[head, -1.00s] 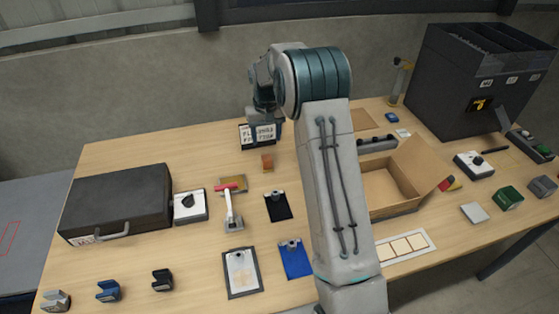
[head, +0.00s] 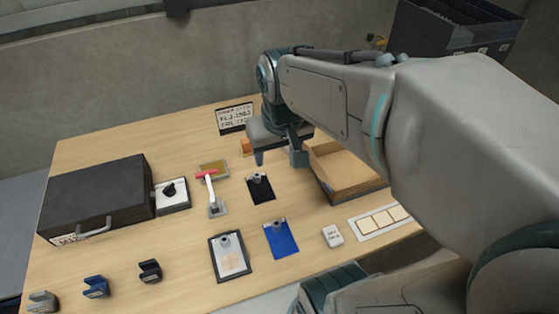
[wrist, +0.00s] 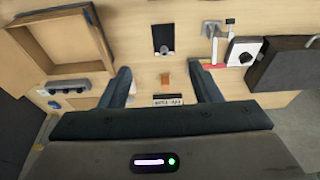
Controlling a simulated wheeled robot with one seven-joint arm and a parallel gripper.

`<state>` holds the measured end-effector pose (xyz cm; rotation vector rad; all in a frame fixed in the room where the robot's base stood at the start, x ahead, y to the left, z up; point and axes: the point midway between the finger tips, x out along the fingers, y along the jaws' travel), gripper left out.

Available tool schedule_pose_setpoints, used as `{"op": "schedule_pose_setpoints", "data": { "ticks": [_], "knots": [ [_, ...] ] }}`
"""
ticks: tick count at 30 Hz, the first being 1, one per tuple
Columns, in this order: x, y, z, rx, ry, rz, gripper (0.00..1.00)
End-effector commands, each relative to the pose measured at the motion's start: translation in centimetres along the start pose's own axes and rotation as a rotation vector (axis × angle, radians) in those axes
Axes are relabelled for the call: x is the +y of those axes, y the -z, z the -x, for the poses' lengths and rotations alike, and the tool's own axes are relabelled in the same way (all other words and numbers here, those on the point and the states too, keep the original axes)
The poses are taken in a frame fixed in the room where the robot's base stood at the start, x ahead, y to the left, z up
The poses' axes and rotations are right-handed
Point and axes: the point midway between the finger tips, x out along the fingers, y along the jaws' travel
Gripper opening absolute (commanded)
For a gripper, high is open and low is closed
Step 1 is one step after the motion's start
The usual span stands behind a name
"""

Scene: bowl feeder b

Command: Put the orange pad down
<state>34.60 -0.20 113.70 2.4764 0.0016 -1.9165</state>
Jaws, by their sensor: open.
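The orange pad (head: 245,147) lies on the table just in front of the small sign (head: 234,118). In the head view my gripper partly hides it. The wrist view shows the pad (wrist: 166,80) between the two spread fingers in the picture, near the sign (wrist: 168,99). My gripper (head: 278,158) is open and empty, with its fingers pointing down above the table; it also shows in the wrist view (wrist: 160,72). No contact between the fingers and the pad is visible.
An open cardboard box (head: 350,178) stands right of my gripper. A black case (head: 97,197) fills the left side.

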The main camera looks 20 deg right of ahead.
Motion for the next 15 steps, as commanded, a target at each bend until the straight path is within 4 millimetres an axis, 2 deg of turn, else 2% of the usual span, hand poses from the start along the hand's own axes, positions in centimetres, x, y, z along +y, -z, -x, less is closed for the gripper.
{"op": "schedule_pose_setpoints", "data": {
  "ticks": [1,3,6,10,15],
  "knots": [
    [0.0,-1.5,0.2,0.015,0.001,0.0,0.57],
    [0.0,-3.2,0.2,0.028,0.002,0.0,0.57],
    [-0.1,-4.9,0.1,0.04,0.004,-0.001,0.57],
    [-0.3,-5.9,0.0,0.046,0.005,-0.001,0.57],
    [-0.3,-6.0,-0.1,0.046,0.005,-0.001,0.57]
  ]
}}
